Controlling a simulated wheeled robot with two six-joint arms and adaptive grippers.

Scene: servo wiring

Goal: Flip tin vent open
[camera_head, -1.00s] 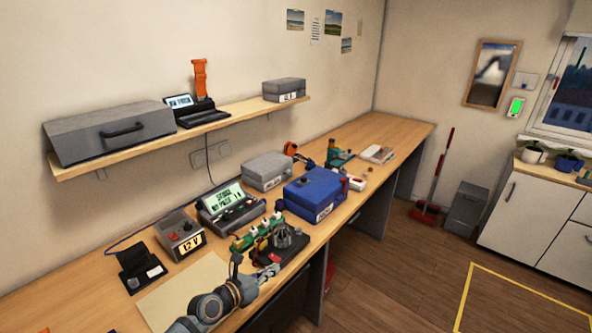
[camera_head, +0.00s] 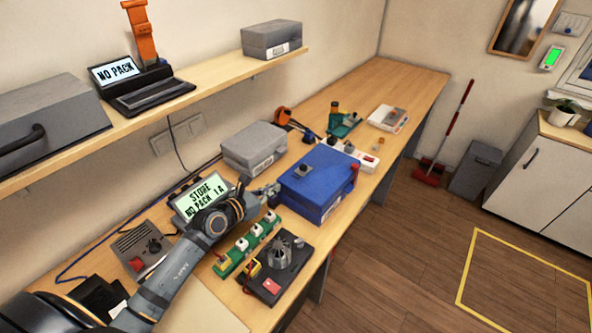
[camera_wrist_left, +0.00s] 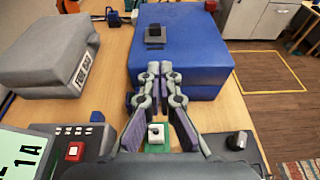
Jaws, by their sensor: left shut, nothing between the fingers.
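The blue tin (camera_head: 318,183) stands on the bench, and its lid looks closed. It also shows in the left wrist view (camera_wrist_left: 190,45). A small dark vent piece (camera_head: 301,171) sits on the lid; in the left wrist view the vent (camera_wrist_left: 154,37) is a dark square with a raised part. My left gripper (camera_head: 274,188) is shut and empty at the tin's near left side. In the left wrist view its fingertips (camera_wrist_left: 160,68) are together in front of the tin, with the vent beyond them. I cannot tell whether they touch the tin. My right gripper is not in view.
A grey box (camera_head: 254,148) stands left of the tin. A green strip with white blocks (camera_head: 246,243) and a black base with a finned grey part (camera_head: 279,253) lie nearer. A display unit (camera_head: 206,196) is partly behind my arm. A white power strip (camera_head: 350,156) lies behind the tin.

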